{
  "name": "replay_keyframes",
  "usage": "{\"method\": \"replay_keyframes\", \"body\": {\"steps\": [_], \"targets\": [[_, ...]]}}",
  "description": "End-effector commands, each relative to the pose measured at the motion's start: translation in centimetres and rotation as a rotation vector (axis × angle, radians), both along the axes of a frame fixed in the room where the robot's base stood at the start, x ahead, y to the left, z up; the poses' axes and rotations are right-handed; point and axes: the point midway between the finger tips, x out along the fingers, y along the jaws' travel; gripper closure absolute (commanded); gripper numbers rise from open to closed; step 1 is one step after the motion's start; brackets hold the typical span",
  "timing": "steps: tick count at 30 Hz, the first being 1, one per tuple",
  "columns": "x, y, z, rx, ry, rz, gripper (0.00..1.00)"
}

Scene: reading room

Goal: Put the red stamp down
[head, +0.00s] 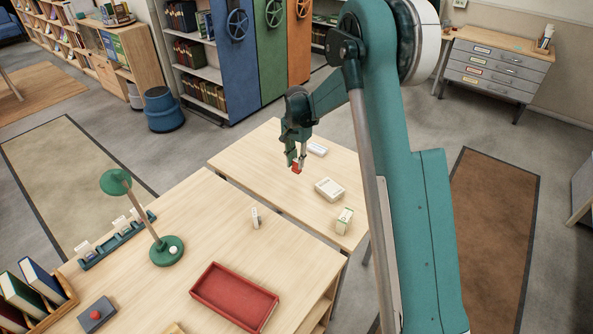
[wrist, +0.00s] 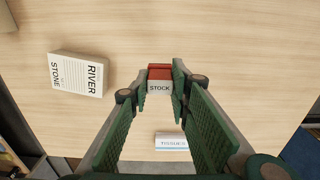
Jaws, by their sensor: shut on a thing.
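The red stamp (head: 296,168) is held at the tips of my gripper (head: 298,160), over the back table (head: 250,152). In the wrist view the stamp (wrist: 160,73) has a red upper part and a pale face lettered STOCK, between the two green fingers. My gripper (wrist: 160,88) is shut on it. Wood tabletop shows all around it. I cannot tell for sure whether its underside touches the table.
A white River Stone book (wrist: 77,75) lies near the stamp, and a small white labelled block (wrist: 171,141) shows between the fingers. A white-green box (head: 344,220) stands at the table's right edge. The front table holds a red tray (head: 213,306) and green lamp (head: 167,251).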

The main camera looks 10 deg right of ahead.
Motion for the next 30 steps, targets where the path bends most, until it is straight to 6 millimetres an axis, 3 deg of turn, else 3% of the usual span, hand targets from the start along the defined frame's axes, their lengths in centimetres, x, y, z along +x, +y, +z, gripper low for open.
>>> {"method": "replay_keyframes", "body": {"steps": [14,24,30], "targets": [[0.0,0.0,-0.8,0.000,0.000,0.000,0.92],[0.0,0.0,-4.0,0.000,0.000,0.000,0.92],[0.0,0.0,-4.3,0.000,0.000,0.000,0.92]]}}
